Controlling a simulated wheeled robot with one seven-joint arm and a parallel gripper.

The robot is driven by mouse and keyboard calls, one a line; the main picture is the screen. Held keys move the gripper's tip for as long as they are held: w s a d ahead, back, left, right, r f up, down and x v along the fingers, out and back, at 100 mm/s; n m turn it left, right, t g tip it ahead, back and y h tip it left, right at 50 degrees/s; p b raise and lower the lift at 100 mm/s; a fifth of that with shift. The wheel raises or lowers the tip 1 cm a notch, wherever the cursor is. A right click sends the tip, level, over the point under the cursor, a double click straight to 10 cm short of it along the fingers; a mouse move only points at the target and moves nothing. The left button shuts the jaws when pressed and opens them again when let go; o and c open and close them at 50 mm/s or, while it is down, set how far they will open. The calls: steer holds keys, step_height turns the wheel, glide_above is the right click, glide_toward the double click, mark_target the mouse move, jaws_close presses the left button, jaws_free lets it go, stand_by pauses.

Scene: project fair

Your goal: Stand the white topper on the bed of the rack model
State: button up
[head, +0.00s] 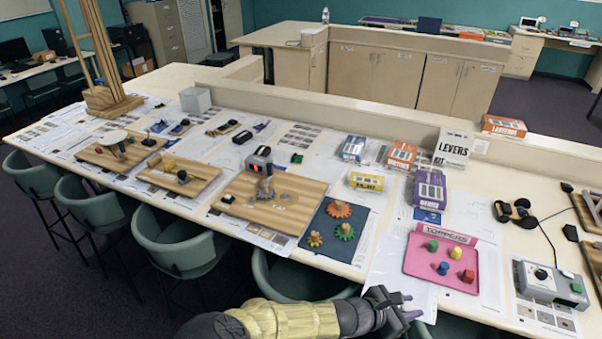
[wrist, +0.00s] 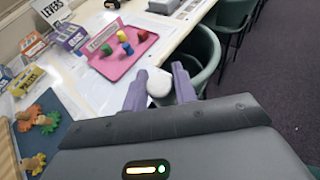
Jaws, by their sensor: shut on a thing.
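My gripper (head: 408,306) is in front of the table's near edge, below the pink tray in the head view. In the wrist view its purple fingers (wrist: 160,77) are shut on the white topper (wrist: 158,86), a small rounded piece. I cannot make out the topper in the head view.
The pink tray (head: 420,268) holds several coloured toppers. A dark mat (head: 318,240) bears orange and yellow gears. Kit boxes (head: 430,186) stand behind, and a grey control box (head: 550,282) is at right. Green chairs (head: 180,245) line the front edge.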

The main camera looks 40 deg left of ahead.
steer(key=w+d+f+n+t+y, duration=0.1)
steer(key=w+d+f, duration=0.1)
steer(key=d+f, duration=0.75)
steer(key=w+d+f+n+t+y, duration=0.1)
steer(key=w+d+f+n+y, duration=0.3)
steer(key=d, duration=0.3)
steer(key=w+d+r+n+y, duration=0.1)
steer(key=w+d+r, duration=0.15)
steer(key=d, duration=0.35)
steer(key=w+d+r+n+y, duration=0.1)
steer(key=d+r, duration=0.2)
steer(key=d, duration=0.3)
step_height(320, 180, down, 9)
steer(key=b, duration=0.9)
steer(key=shift+s+f, duration=0.1)
steer(key=shift+s+d+f+b, duration=0.1)
steer(key=shift+f+b, duration=0.35)
steer(key=shift+b, duration=0.15)
